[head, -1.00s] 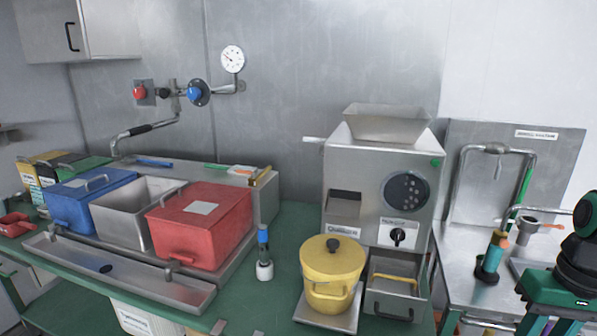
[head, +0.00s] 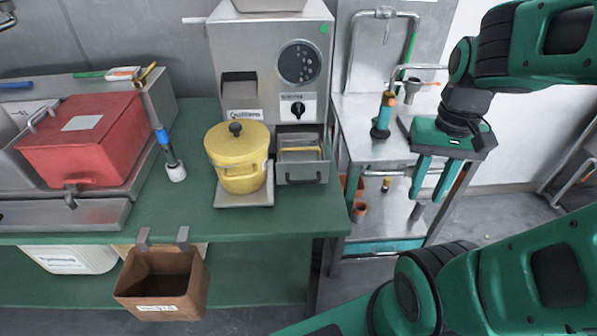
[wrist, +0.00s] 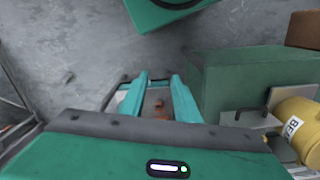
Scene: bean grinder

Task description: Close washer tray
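A long, shallow metal tray (head: 60,215) sticks out along the front of the metal unit at the left of the head view. A small metal drawer (head: 301,172) with a dark front handle and a yellow bar inside projects from the bottom of the grinder (head: 272,60). I cannot tell for certain which of these is the washer tray. My gripper (head: 427,198) is right of the green bench, pointing down near the metal side table, apart from both. Its turquoise fingers are spread and empty, also in the wrist view (wrist: 158,84).
A yellow lidded pot (head: 240,160) stands on a small metal plate left of the drawer. A red bin (head: 85,140) sits above the long tray. A brown box (head: 160,283) hangs from the bench front.

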